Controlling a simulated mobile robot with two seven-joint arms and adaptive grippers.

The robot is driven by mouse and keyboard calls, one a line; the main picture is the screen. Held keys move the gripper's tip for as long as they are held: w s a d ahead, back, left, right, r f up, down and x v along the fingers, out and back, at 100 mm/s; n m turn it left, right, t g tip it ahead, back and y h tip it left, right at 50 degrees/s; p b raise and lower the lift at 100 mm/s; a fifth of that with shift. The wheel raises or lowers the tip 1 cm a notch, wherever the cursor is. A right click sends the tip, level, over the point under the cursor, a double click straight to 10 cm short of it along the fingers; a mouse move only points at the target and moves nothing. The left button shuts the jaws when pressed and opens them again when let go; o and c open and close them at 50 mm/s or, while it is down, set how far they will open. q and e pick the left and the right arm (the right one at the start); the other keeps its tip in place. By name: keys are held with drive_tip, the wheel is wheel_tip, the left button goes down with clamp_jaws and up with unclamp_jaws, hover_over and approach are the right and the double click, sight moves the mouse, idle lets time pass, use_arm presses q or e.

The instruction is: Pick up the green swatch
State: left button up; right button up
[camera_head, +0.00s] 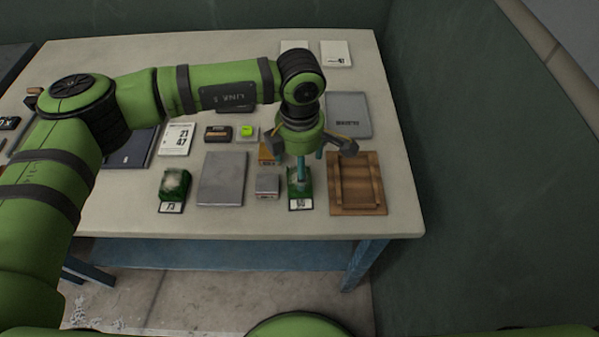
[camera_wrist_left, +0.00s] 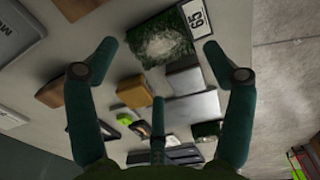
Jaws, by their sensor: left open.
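A green turf swatch (camera_head: 301,179) with a pale patch and a white number label lies near the front edge of the table. In the wrist view this swatch (camera_wrist_left: 160,38) is beyond and between my left gripper's two side fingertips, its label reading 65. A second green swatch (camera_head: 175,183), labelled 73, lies farther left; it looks small in the wrist view (camera_wrist_left: 207,130). My left gripper (camera_head: 308,157) is open and empty, pointing down above the 65 swatch and partly covering it in the head view. No contact with it shows. My right gripper is not in view.
A wooden tray (camera_head: 374,166) lies right of the 65 swatch, a small silver box (camera_head: 267,185) just left. An orange-brown box (camera_head: 267,153) and grey case (camera_head: 346,108) lie behind. A grey slab (camera_head: 222,178) lies between the swatches. The table (camera_head: 240,225) has a clear front strip.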

use_arm(q)
wheel_tip(320, 180, down, 4)
drive_tip(key=shift+s+r+p, duration=0.15)
drive_tip(key=shift+p, duration=0.8)
drive_tip(key=shift+f, duration=0.6)
drive_tip(key=c, duration=0.7)
drive_tip(key=shift+r, duration=0.1)
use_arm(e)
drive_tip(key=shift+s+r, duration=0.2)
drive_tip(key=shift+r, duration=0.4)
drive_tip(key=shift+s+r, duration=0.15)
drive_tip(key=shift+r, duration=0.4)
